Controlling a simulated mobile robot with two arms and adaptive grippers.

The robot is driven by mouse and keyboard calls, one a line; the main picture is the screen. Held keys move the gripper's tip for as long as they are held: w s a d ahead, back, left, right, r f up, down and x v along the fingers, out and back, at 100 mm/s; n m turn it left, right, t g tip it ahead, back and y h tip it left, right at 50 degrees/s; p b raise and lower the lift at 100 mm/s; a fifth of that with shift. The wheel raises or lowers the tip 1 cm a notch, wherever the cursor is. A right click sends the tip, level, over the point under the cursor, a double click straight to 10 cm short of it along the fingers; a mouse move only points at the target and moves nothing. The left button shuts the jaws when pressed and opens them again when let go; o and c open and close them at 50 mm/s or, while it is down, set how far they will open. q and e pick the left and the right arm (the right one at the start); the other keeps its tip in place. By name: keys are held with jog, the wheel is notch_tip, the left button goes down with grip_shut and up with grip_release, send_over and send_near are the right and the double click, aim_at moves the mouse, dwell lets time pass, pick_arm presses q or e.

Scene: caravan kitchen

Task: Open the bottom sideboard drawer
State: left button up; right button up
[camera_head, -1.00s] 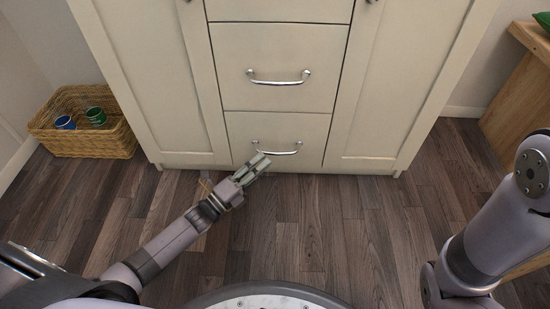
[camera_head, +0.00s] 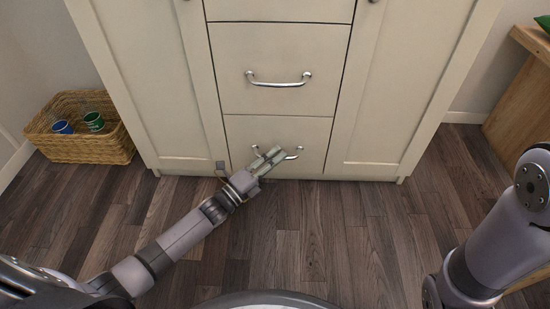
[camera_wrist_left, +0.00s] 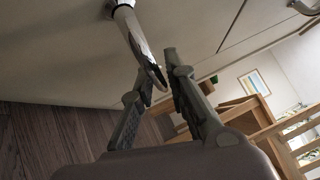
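The bottom sideboard drawer (camera_head: 240,135) is a cream front, flush with the cabinet, with a curved metal handle (camera_head: 294,155). My left gripper (camera_head: 277,152) is at this handle and covers its middle in the head view. In the left wrist view the handle bar (camera_wrist_left: 139,42) runs down between the two fingertips of my left gripper (camera_wrist_left: 160,72). The fingers stand apart with a gap, and I see no firm closing on the bar. My right gripper is out of the picture; only part of my right arm shows.
The drawer above (camera_head: 275,45) has a similar handle (camera_head: 278,80) and is shut. Doors flank the drawers. A wicker basket (camera_head: 85,148) with cups stands on the floor at left. A wooden piece of furniture (camera_head: 520,85) stands at right. The floor before the sideboard is clear.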

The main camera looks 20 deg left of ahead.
pick_arm(q)
grip_shut()
dwell(0.4)
jog(key=shift+s, duration=0.1)
